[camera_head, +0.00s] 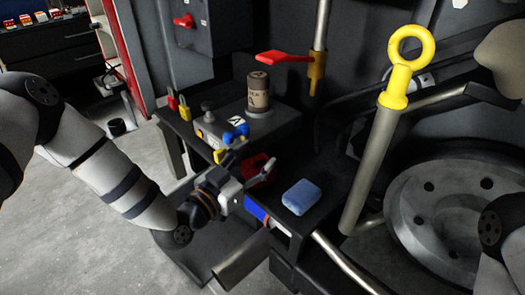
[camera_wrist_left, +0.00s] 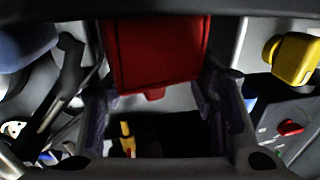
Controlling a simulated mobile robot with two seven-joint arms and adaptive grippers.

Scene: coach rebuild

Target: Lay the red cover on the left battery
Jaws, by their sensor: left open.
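The red cover (camera_head: 262,168) shows at the fingers of my left gripper (camera_head: 246,178), partly hidden by it in the head view. In the left wrist view the red cover (camera_wrist_left: 155,48) fills the top middle, with a small tab at its lower edge. The two fingers stand apart, one to each side of its lower part. The gripper is open; I cannot tell whether a finger touches the cover. A pale grey surface shows around the cover's lower edge. I cannot tell for certain which thing is the left battery. My right gripper is out of view.
A dark bench (camera_head: 282,124) behind carries a brown can (camera_head: 258,92), a knob and small padlocks. A blue sponge (camera_head: 301,196) lies right of my left gripper. A grey post with a yellow ring (camera_head: 398,85) and a large wheel (camera_head: 440,205) stand at the right.

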